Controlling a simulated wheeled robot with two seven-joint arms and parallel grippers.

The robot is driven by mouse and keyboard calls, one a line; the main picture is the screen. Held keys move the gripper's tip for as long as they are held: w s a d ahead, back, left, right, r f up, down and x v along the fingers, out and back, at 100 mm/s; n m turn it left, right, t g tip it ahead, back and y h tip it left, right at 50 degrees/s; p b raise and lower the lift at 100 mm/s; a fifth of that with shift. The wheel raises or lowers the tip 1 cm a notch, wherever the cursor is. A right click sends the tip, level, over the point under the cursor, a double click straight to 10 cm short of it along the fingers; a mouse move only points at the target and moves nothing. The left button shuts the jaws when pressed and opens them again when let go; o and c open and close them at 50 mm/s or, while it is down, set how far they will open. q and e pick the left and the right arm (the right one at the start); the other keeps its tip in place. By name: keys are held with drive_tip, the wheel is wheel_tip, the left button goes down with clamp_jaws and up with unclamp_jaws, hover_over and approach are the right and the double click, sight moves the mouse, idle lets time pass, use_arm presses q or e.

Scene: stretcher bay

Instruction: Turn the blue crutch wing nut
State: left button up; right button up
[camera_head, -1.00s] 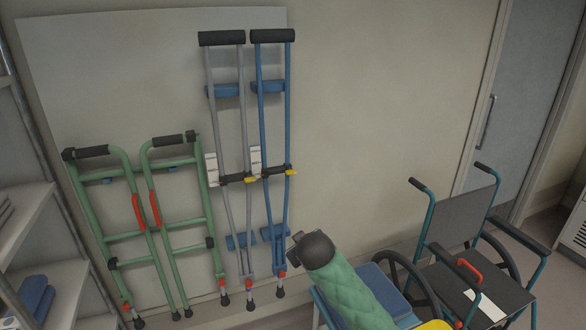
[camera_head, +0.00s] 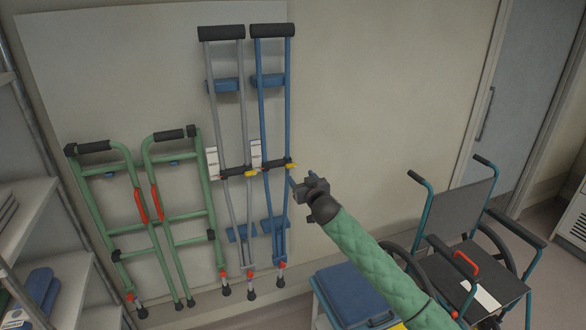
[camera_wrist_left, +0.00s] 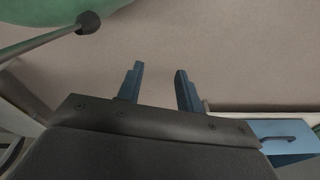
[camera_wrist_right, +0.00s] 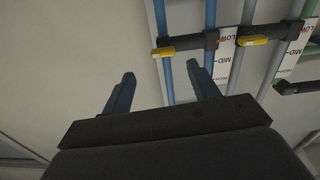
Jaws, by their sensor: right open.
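The blue crutch (camera_head: 262,110) stands upright against the wall board, right of a grey crutch (camera_head: 226,110). Its yellow wing nut (camera_head: 291,166) sits at the right end of a black clamp (camera_head: 276,168). My right gripper (camera_head: 299,184) is just right of and slightly below this wing nut. In the right wrist view the blue crutch's wing nut (camera_wrist_right: 163,52) appears just beyond the open, empty fingertips (camera_wrist_right: 161,70), apart from them. My left gripper (camera_wrist_left: 159,68) shows only in its wrist view, open and empty over bare floor.
The grey crutch has its own yellow wing nut (camera_head: 250,173) close by on the left. A green walking frame (camera_head: 108,211) leans further left. A wheelchair (camera_head: 455,255) and a blue-lidded box (camera_head: 350,285) stand at right. Shelves (camera_head: 30,215) are at far left.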

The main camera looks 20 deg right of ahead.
sight(292, 166)
drive_tip(key=shift+m, duration=0.3)
drive_tip(key=w+p, duration=0.1)
drive_tip(key=w, duration=0.1)
drive_tip(key=w+p, duration=0.1)
drive_tip(key=w, duration=0.1)
drive_tip(key=w+p, duration=0.1)
drive_tip(key=w, duration=0.1)
drive_tip(key=shift+w+a+r, duration=0.2)
drive_tip(key=shift+a+r, duration=0.05)
drive_tip(key=shift+r, duration=0.05)
drive_tip(key=shift+w+f, duration=0.15)
drive_tip(key=shift+w, duration=0.55)
use_arm(q)
drive_tip(key=s+a+f, duration=0.2)
drive_tip(key=s+f, duration=0.2)
drive_tip(key=shift+s+a, duration=0.2)
drive_tip(key=shift+f, duration=0.1)
drive_tip(key=shift+w, duration=0.1)
use_arm(e)
drive_tip(key=c, duration=1)
